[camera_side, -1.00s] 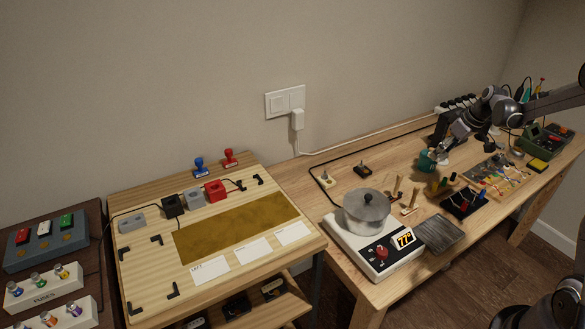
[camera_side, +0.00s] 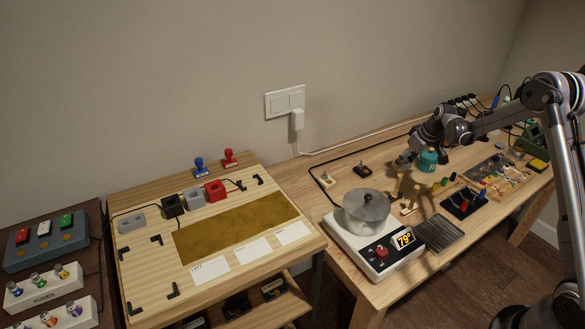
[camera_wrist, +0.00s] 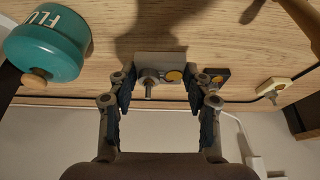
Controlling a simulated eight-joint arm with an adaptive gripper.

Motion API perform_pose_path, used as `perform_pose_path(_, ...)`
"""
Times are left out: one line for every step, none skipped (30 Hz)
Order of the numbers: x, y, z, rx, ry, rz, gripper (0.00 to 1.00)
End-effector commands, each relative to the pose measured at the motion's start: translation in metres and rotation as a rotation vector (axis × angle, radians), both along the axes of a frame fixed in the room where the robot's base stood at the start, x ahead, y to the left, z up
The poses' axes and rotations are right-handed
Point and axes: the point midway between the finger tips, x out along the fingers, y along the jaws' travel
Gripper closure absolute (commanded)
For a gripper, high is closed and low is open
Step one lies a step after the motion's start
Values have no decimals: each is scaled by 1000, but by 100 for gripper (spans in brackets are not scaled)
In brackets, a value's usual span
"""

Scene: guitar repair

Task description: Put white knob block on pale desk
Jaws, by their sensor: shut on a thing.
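In the side view my gripper (camera_side: 407,158) is over the right-hand wooden bench, just left of the teal pot; the block is too small to make out there. The pale desk (camera_side: 140,273) stands at left, lower in the picture, and my gripper is well to its right.
The teal pot (camera_wrist: 45,48) is close by in the wrist view. A black block (camera_side: 362,171) and a cream block (camera_side: 326,181) lie on the bench. The pale desk holds a brown mat (camera_side: 235,228), cards and coloured blocks.

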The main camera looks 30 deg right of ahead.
Motion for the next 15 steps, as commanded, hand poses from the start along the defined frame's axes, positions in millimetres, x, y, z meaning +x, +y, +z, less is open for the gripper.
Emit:
perform_pose_path(0,0,-5,0,0,0,81)
perform_pose_path(0,0,-8,0,0,0,81)
perform_pose_path(0,0,-13,0,0,0,81)
perform_pose_path(0,0,-18,0,0,0,81)
perform_pose_path(0,0,-22,0,0,0,81)
perform_pose_path(0,0,-28,0,0,0,81)
perform_pose_path(0,0,-31,0,0,0,81)
perform_pose_path(0,0,-34,0,0,0,81)
perform_pose_path(0,0,-36,0,-1,0,81)
perform_pose_path(0,0,-37,0,-1,0,81)
perform_pose_path(0,0,-37,0,-1,0,81)
perform_pose_path(0,0,-37,0,0,0,81)
perform_pose_path(0,0,-37,0,0,0,81)
perform_pose_path(0,0,-37,0,0,0,81)
perform_pose_path(0,0,-37,0,0,0,81)
